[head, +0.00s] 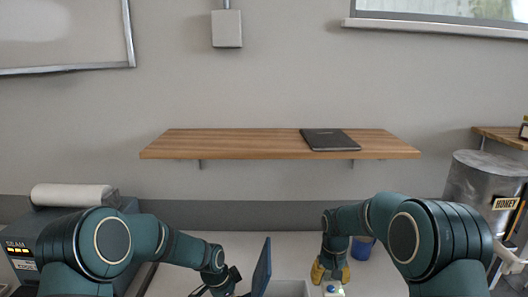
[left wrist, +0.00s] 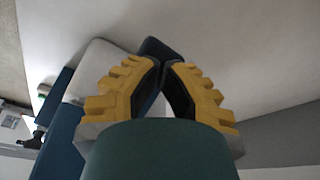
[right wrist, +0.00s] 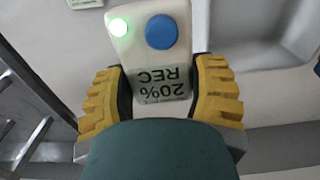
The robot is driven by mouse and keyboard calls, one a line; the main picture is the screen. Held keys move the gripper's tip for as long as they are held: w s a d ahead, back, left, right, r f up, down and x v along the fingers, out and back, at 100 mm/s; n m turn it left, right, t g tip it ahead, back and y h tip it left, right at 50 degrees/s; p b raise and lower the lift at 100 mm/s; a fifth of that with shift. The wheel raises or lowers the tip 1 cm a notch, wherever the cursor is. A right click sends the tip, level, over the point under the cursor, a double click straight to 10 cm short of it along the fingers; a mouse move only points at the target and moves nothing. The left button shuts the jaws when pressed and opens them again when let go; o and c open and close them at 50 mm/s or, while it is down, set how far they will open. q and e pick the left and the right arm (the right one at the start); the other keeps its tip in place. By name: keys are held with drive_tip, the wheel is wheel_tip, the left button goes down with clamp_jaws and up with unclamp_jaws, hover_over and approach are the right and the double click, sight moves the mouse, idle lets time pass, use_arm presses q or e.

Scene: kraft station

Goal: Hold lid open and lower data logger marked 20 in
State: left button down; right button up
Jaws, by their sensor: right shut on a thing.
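The data logger (right wrist: 160,50) is white with a lit green light, a blue button and a label reading 20% REC, upside down in the right wrist view. My right gripper (right wrist: 160,92) is shut on its sides; in the head view the logger (head: 333,290) shows below the yellow fingers (head: 330,272). A dark blue lid (head: 262,268) stands up, slightly tilted, at the left of a pale grey box (head: 288,289). My left gripper (left wrist: 166,66) has its tips together, with nothing seen between them.
A pale basin-like recess (right wrist: 265,30) lies beside the logger in the right wrist view. A blue cup (head: 361,248) stands behind my right arm. A sealing machine (head: 22,262) with a white roll (head: 70,195) is at left, a honey tank (head: 480,190) at right. A shelf (head: 230,144) hangs above.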

drive_tip(key=a, duration=1)
idle(0.8)
drive_tip(key=shift+f, duration=0.15)
idle(0.3)
drive_tip(key=shift+f, duration=2.25)
drive_tip(key=o, duration=1.3)
wheel_tip(320, 180, up, 12)
